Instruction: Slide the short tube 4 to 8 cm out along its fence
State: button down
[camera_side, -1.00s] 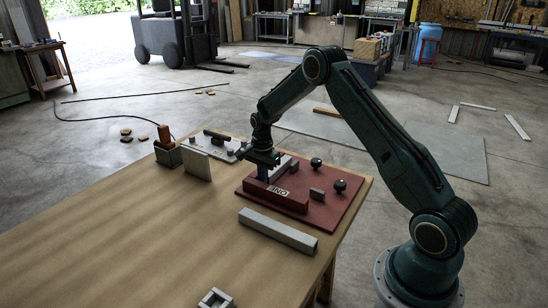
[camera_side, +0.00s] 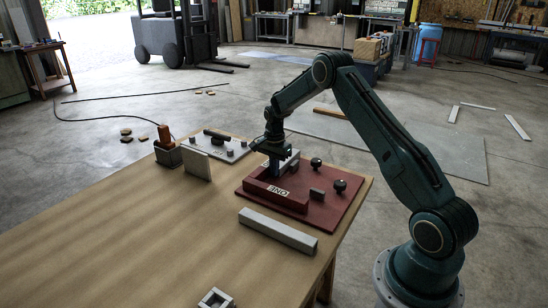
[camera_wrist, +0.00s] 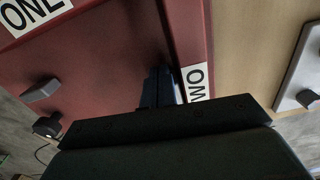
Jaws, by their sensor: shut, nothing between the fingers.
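A red board (camera_side: 325,215) lies at the table's far right corner. A raised red fence block (camera_side: 290,203) with a ONE label runs along its near side. A pale grey bar (camera_side: 293,158), perhaps the short tube, shows beside and behind my gripper; its near part is hidden. My gripper (camera_side: 273,172) points down, fingers shut and empty, low over the board behind the fence block. In the wrist view, the blue-grey fingers (camera_wrist: 160,88) are beside a label reading TWO (camera_wrist: 197,82). I cannot tell whether they touch the bar, which is not clearly visible there.
A long grey bar (camera_side: 278,231) lies in front. A white plate (camera_side: 220,148), an upright panel (camera_side: 197,165) and an open box (camera_side: 167,154) stand left.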

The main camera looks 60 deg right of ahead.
jog(key=shift+r, duration=0.1)
notch_tip(320, 180, up, 10)
dwell(0.8)
jog(key=s+a+r+n+t, duration=0.1)
jog(key=s+a+r+n, duration=0.45)
jog(key=a+r, duration=0.3)
jog(key=s+a+r+n+t, duration=0.2)
jog(key=s+a+r+n, duration=0.3)
jog(key=a+r, duration=0.4)
jog(key=s+a+n+t, duration=0.1)
jog(key=s+a+n, duration=0.1)
jog(key=s, duration=0.5)
jog(key=s+a+n, duration=0.3)
jog(key=s+a, duration=0.1)
jog(key=s, duration=0.3)
jog(key=s+a+r+n+t, duration=0.1)
jog(key=s+a+n, duration=0.2)
jog(key=s, duration=0.5)
jog(key=shift+t, duration=0.3)
